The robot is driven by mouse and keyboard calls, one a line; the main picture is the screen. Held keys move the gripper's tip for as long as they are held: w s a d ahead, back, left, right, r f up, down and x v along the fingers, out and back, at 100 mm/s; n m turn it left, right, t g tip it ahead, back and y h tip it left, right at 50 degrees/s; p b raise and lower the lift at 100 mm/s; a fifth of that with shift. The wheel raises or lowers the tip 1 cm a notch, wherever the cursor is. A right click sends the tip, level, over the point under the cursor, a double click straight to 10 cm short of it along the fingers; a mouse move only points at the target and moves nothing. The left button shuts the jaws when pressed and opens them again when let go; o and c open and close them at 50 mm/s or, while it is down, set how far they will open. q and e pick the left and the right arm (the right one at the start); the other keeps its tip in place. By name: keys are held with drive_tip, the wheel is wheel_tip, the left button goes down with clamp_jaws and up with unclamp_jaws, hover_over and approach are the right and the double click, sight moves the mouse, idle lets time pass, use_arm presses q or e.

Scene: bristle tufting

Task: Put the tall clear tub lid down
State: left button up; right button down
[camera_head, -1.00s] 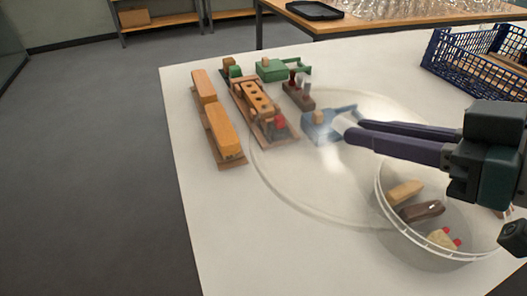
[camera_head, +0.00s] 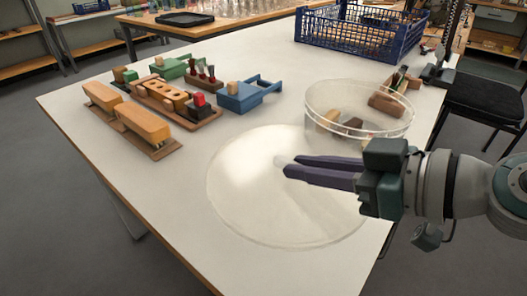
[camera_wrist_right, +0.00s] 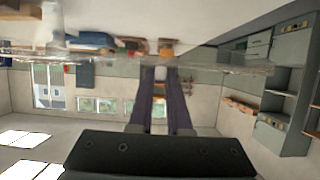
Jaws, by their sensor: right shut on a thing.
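The tall clear tub lid (camera_head: 240,200) is a large, round, see-through disc over the bare front part of the white table. My right gripper (camera_head: 284,166) is shut on it, with its dark fingers reaching in from the right. The lid looks about level; whether it touches the table I cannot tell. In the right wrist view the lid (camera_wrist_right: 225,66) shows edge-on as a blurred clear band at the gripper's fingertips (camera_wrist_right: 159,72). The clear tub (camera_head: 318,101) stands open behind the lid, with several wooden pieces inside. My left gripper is not in view.
A blue crate (camera_head: 345,35) is at the back, and a wooden piece (camera_head: 388,103) is beside the tub. The white table (camera_head: 95,135) has bare room left of the lid.

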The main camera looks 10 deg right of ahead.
wheel_tip(320, 180, down, 9)
drive_tip(key=b, duration=0.5)
drive_tip(key=shift+r+b, duration=0.15)
drive_tip(key=shift+b, duration=0.15)
drive_tip(key=shift+r, duration=0.15)
drive_tip(key=c, duration=1.3)
unclamp_jaws()
drive_tip(key=shift+f, duration=0.2)
drive_tip(key=o, duration=0.4)
drive_tip(key=shift+o, duration=0.2)
drive_tip(key=shift+r, duration=0.1)
